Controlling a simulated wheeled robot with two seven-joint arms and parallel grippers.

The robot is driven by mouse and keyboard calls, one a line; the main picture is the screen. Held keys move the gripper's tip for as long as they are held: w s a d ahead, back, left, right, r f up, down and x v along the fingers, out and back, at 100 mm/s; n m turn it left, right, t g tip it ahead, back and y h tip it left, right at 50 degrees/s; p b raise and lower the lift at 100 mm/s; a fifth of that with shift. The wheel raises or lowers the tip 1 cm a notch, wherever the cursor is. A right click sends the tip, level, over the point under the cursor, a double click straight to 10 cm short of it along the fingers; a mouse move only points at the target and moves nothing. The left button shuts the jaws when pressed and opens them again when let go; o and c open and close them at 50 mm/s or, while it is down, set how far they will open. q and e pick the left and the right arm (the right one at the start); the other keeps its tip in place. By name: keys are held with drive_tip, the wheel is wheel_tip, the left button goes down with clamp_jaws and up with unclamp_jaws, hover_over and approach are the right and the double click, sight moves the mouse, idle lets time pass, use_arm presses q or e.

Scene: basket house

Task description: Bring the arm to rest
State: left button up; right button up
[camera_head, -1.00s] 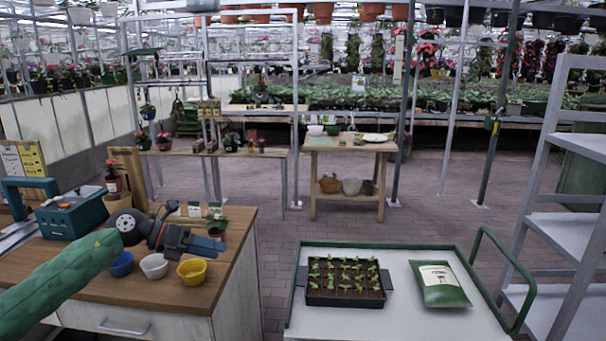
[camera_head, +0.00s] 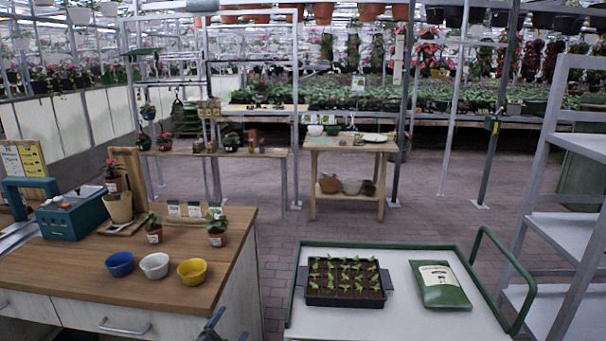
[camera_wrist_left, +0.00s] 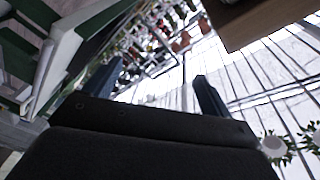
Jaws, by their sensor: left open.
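My left gripper (camera_head: 215,326) shows only as a small dark tip at the bottom edge of the head view, in front of the wooden bench. In the left wrist view my left gripper (camera_wrist_left: 156,84) has its two fingers spread apart, with nothing between them. Most of the left arm is out of the head view. My right gripper is in neither view.
The wooden bench (camera_head: 243,225) holds small blue, white and yellow pots, potted plants and a teal box (camera_head: 72,214). A green-edged trolley (camera_head: 400,325) carries a seedling tray (camera_head: 327,301) and a green bag (camera_head: 440,286). A metal rack (camera_head: 567,228) stands at right.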

use_arm(q)
drive_tip(key=s+a+f+n+g+y, duration=0.1)
drive_tip(key=s+f+n+g+y, duration=0.2)
drive_tip(key=f, duration=0.5)
drive_tip(key=s+f+n+g+y, duration=0.1)
drive_tip(key=s+f+n+y, duration=0.15)
drive_tip(key=s+f, duration=0.45)
drive_tip(key=s+d+f+n+g, duration=0.1)
drive_tip(key=s+f+n+g, duration=0.1)
drive_tip(key=s+f+g, duration=0.2)
drive_tip(key=s+d+f+n+g, duration=0.2)
drive_tip(key=s+f+g, duration=0.2)
drive_tip(key=s+f, duration=0.7)
drive_tip(key=s+d+f+n+g, duration=0.1)
drive_tip(key=s+f+g, duration=0.3)
drive_tip(key=s, duration=1.3)
wheel_tip(320, 180, down, 4)
drive_tip(key=shift+s+d+r+n+h, duration=0.25)
drive_tip(key=shift+d+n+h, duration=0.2)
drive_tip(key=shift+n, duration=0.3)
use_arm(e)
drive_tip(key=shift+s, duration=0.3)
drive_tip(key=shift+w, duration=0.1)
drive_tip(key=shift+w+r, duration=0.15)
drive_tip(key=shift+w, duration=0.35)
